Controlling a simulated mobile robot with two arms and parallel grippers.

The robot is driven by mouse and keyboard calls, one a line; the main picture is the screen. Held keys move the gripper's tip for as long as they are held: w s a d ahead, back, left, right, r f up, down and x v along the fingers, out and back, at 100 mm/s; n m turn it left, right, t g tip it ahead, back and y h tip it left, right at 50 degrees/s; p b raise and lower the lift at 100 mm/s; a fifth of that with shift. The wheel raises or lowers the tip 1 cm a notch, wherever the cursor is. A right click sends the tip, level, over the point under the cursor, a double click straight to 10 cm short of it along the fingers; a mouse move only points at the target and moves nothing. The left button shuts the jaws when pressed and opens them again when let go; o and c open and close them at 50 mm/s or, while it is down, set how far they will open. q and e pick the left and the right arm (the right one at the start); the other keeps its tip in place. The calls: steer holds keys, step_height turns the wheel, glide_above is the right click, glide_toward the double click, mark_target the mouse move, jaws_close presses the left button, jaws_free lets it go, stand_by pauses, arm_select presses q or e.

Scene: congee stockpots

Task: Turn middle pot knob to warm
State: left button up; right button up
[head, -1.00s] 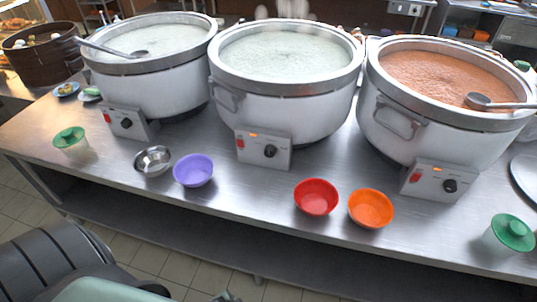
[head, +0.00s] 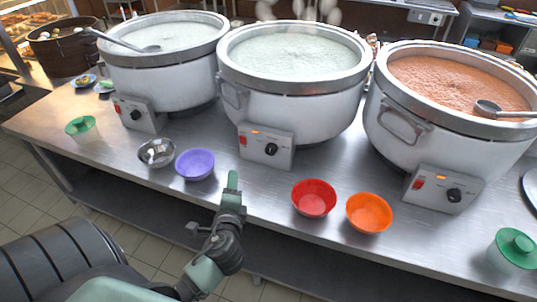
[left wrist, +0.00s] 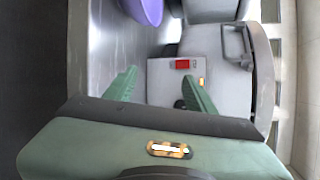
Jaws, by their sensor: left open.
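The middle pot (head: 295,105) is white with a steel rim and holds pale congee; it also shows in the left wrist view (left wrist: 215,45). Its control box (head: 266,146) on the front has a red switch, a lit orange light and a black knob (head: 271,149). My left gripper (head: 232,181) is in front of and below this box, apart from it. In the left wrist view its green fingers (left wrist: 160,90) are open and empty, facing the box (left wrist: 172,75). The right finger there mostly hides the knob. My right gripper is not in view.
A purple bowl (head: 195,164) and a steel bowl (head: 157,153) stand left of my gripper. Red (head: 313,198) and orange (head: 369,212) bowls stand to the right. Two more pots (head: 165,65) (head: 450,90) flank the middle one. The steel counter (head: 262,192) is clear before the box.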

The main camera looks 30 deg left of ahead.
arm_select(q)
steer(key=w+r+m+t+h, duration=0.1)
steer(key=w+r+m+t, duration=0.25)
steer(key=w+m, duration=0.45)
steer(key=m+t+h, duration=0.3)
steer(key=m+h, duration=0.2)
steer(key=m, duration=1)
glide_toward(270, 152)
steer(key=w, duration=0.2)
steer(key=shift+n+g, duration=0.25)
steer(key=shift+n, duration=0.05)
steer(key=w, duration=0.2)
steer(key=w+a, duration=0.1)
steer(key=w, duration=0.3)
steer(key=shift+w+a+r, duration=0.25)
steer(key=shift+w+a, duration=0.05)
jaws_close()
